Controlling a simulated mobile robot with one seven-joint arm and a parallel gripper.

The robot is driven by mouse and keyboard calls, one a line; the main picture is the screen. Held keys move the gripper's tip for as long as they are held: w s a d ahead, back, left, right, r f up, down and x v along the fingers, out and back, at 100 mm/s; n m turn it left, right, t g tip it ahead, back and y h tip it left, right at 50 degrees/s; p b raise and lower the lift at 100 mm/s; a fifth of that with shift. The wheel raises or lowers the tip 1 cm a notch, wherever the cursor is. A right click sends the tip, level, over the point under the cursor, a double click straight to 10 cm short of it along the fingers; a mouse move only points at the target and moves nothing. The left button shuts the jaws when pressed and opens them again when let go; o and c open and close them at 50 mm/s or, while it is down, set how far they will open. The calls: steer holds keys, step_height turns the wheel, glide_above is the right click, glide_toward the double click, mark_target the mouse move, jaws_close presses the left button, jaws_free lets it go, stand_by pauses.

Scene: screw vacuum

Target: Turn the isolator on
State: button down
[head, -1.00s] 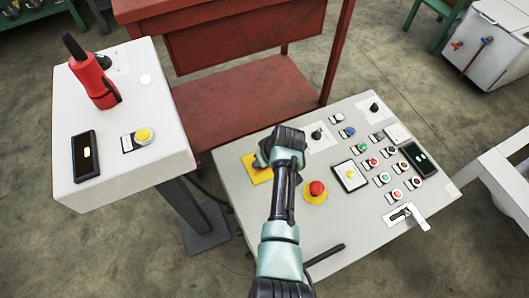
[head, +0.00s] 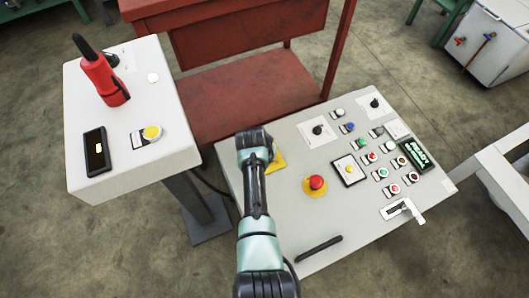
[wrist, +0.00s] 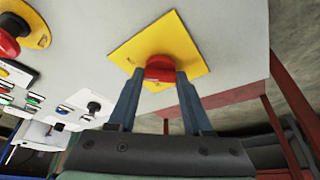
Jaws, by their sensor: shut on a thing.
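The isolator is a red knob (wrist: 160,62) on a square yellow plate (wrist: 182,48), seen close up in the wrist view. My gripper (wrist: 159,80) is shut on the red knob, with one finger on each side of it. In the head view my wrist hides the knob, and only the right part of the yellow plate (head: 279,161) shows beside my arm. The knob's exact turn angle is hard to read.
A red emergency-stop button (head: 316,183) on a yellow disc sits right of the isolator on the sloped grey panel. A display (head: 413,155) at the panel's right shows lit green text. A second grey console (head: 125,170) with a red handheld tool (head: 104,80) stands at left.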

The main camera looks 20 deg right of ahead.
steer(key=shift+m, duration=0.6)
steer(key=shift+c, duration=1.6)
jaws_free()
steer(key=p+v, duration=0.6)
steer(key=v, duration=0.7)
steer(key=shift+a, duration=0.2)
steer(key=shift+w, duration=0.25)
